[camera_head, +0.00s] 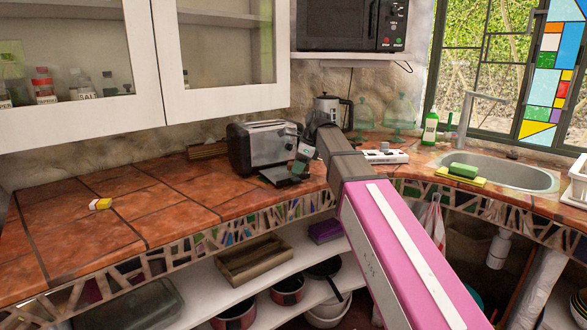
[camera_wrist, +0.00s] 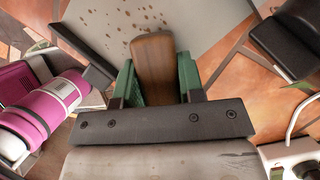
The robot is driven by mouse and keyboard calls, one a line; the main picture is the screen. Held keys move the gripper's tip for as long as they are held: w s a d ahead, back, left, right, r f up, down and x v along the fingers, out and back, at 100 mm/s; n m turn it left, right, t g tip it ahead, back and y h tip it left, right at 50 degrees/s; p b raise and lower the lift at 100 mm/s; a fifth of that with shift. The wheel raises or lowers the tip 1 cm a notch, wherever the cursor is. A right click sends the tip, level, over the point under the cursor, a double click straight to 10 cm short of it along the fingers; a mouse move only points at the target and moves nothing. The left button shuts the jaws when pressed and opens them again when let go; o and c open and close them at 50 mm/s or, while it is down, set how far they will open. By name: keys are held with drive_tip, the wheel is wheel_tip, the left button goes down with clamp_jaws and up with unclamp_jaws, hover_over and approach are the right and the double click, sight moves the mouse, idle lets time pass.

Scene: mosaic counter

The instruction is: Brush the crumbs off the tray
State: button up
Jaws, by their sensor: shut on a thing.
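My gripper (camera_wrist: 157,75) has green fingers closed on the sides of a brown wooden brush (camera_wrist: 153,52). The brush points away from the wrist, over the grey tray (camera_wrist: 208,28). Brown crumbs (camera_wrist: 130,14) lie scattered on the tray, beyond and to the left of the brush tip. Whether the brush touches the tray is unclear. In the head view my gripper (camera_head: 299,160) is in front of the toaster (camera_head: 262,148), low over the counter. The tray there is a small dark shape mostly hidden by the gripper.
A kettle (camera_head: 327,108) stands behind my arm. A white power strip (camera_head: 385,156) lies to its right. Cabinets (camera_head: 225,50) hang above.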

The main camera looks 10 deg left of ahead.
sight(291, 162)
drive_tip(key=shift+w+d, duration=0.25)
drive_tip(key=shift+d, duration=0.1)
drive_tip(key=shift+w+a+r, duration=0.1)
drive_tip(key=shift+w+a, duration=0.2)
drive_tip(key=shift+w, duration=0.1)
drive_tip(key=shift+s+a+f, duration=0.1)
drive_tip(key=shift+s+a, duration=1)
drive_tip(key=shift+a, duration=0.3)
drive_tip(key=shift+s+a+f, duration=0.1)
drive_tip(key=shift+s+a, duration=1)
drive_tip(key=shift+a, duration=0.35)
drive_tip(key=shift+s+a, duration=1.1)
drive_tip(key=shift+a, duration=0.3)
drive_tip(key=shift+w+a+r, duration=0.1)
drive_tip(key=shift+w+a, duration=0.15)
drive_tip(key=shift+w, duration=0.1)
drive_tip(key=shift+w+d+r, duration=0.15)
drive_tip(key=shift+w+d, duration=0.95)
drive_tip(key=shift+d, duration=0.3)
drive_tip(key=shift+w+d, duration=0.6)
drive_tip(key=shift+d, duration=0.15)
drive_tip(key=shift+w+d, duration=0.55)
drive_tip(key=shift+d, duration=0.2)
drive_tip(key=shift+w+d, duration=1.05)
drive_tip(key=shift+d, duration=0.3)
drive_tip(key=shift+r, duration=0.1)
